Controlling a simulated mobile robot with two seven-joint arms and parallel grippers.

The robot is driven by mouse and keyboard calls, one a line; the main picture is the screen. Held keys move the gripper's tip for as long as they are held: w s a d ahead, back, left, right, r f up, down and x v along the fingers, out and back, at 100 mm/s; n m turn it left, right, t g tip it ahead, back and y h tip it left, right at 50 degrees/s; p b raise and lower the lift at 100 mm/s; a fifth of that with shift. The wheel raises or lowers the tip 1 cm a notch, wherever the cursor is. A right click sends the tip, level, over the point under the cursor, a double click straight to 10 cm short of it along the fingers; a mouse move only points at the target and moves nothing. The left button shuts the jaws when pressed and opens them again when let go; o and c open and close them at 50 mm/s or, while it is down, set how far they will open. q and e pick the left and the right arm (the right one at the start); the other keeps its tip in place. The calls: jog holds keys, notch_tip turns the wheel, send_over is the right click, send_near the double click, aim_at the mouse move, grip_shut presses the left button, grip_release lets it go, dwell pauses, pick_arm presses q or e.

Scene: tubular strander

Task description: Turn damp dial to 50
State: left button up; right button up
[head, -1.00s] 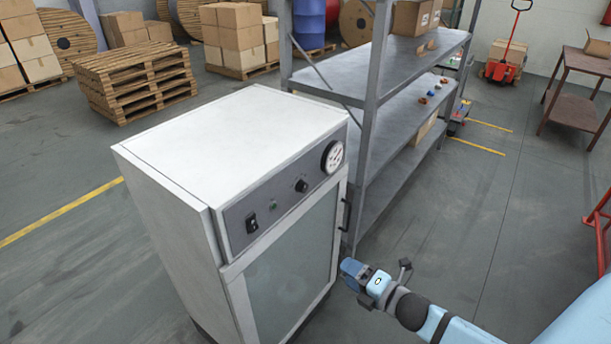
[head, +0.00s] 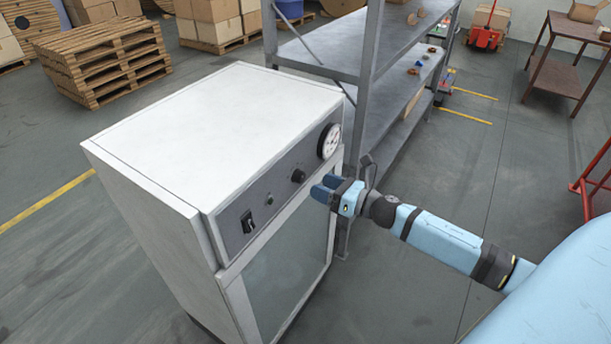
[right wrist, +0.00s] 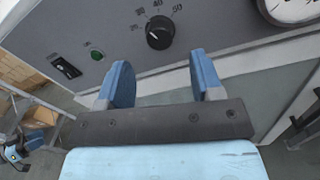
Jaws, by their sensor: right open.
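The damp dial is a black round knob (head: 298,176) on the grey front panel of a white cabinet (head: 215,120). In the right wrist view the knob (right wrist: 160,32) sits beyond the gap between my fingers, with printed numbers such as 30, 40 and 50 around its upper side. Its exact pointer direction is hard to read. My right gripper (head: 325,187) is open and empty, just right of and below the knob, apart from it. Its two blue fingers (right wrist: 160,82) show in the right wrist view.
The panel also carries a black switch (head: 248,221), a green button (right wrist: 97,55) and a round gauge (head: 329,141). A glass door (head: 285,255) lies below. A metal shelf rack (head: 368,70) stands close behind the cabinet. Open floor lies to the right.

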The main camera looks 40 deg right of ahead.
aim_at(303, 178)
jog(key=p+x, duration=0.1)
jog(key=x, duration=0.4)
jog(key=shift+w+a, duration=0.15)
jog(key=shift+w, duration=0.15)
jog(key=c, duration=0.9)
